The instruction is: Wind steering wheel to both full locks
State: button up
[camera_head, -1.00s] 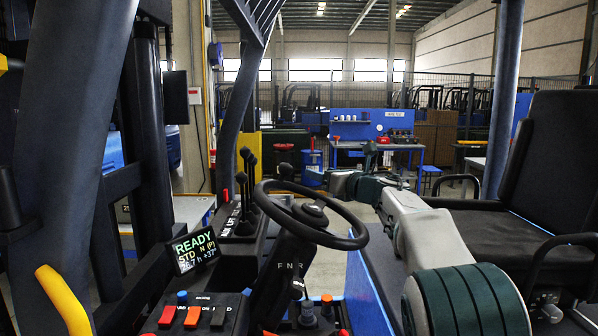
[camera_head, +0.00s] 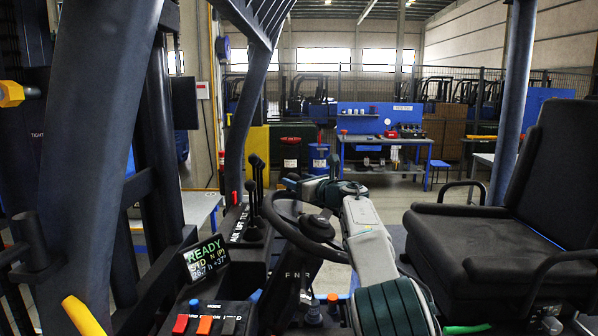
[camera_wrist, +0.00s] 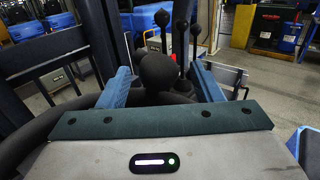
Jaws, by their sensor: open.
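The black steering wheel (camera_head: 290,238) stands on its column in the middle of the head view, with its hub (camera_head: 318,226) showing and its right side hidden behind my arm. My gripper (camera_head: 296,184) is over the wheel's far side. In the wrist view, my gripper (camera_wrist: 161,72) is open, its two blue fingers spread on either side of a round black knob (camera_wrist: 159,73). I cannot tell whether the fingers touch the knob. Part of the wheel rim (camera_wrist: 38,128) shows at the left of the wrist view.
Black levers (camera_head: 254,190) rise just left of the wheel. A lit display (camera_head: 205,258) reads READY, with rocker switches (camera_head: 205,325) below it. The black seat (camera_head: 490,225) is at right. A thick frame post (camera_head: 85,170) stands at left.

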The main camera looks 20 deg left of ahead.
jog(key=shift+p+x, duration=0.9)
jog(key=shift+x, duration=0.5)
